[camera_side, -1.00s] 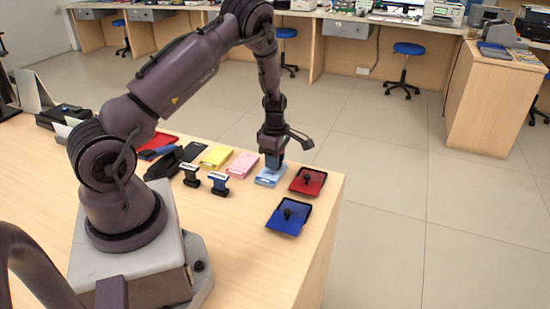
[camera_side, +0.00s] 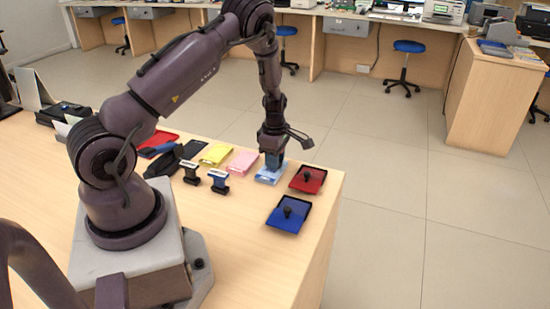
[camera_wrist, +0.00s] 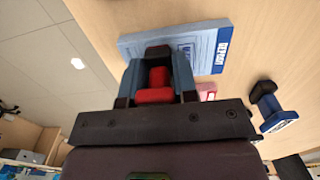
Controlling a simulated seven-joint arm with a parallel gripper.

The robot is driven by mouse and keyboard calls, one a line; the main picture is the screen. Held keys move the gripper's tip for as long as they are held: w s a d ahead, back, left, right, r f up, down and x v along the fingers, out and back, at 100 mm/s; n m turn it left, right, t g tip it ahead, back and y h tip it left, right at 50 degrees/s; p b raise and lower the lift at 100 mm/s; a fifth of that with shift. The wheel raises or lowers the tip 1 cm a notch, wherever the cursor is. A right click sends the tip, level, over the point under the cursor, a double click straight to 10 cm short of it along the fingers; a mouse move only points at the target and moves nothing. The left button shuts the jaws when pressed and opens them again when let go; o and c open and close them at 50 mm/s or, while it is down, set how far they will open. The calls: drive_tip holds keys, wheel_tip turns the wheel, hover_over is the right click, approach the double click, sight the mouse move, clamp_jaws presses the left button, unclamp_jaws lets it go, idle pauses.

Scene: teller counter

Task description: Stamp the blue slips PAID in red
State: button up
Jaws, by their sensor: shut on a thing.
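The blue slips (camera_side: 270,174) lie in a neat stack near the counter's far edge; in the wrist view the top slip (camera_wrist: 210,62) shows dark print along one end. My gripper (camera_side: 273,160) is directly over them, pointing down. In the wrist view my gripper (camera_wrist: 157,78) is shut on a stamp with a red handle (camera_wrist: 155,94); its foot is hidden. I cannot tell whether the stamp touches the slip. The red ink pad (camera_side: 308,180) lies just right of the slips, with a black knob on it.
A blue ink pad (camera_side: 288,214) lies nearer. A blue stamp (camera_side: 219,181) and a black stamp (camera_side: 190,172) stand left of the slips. Pink slips (camera_side: 242,162) and yellow slips (camera_side: 215,155) lie beyond. The counter's right edge is close to the pads.

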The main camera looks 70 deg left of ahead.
idle(0.4)
drive_tip(key=shift+r, duration=2.95)
drive_tip(key=shift+d, duration=0.1)
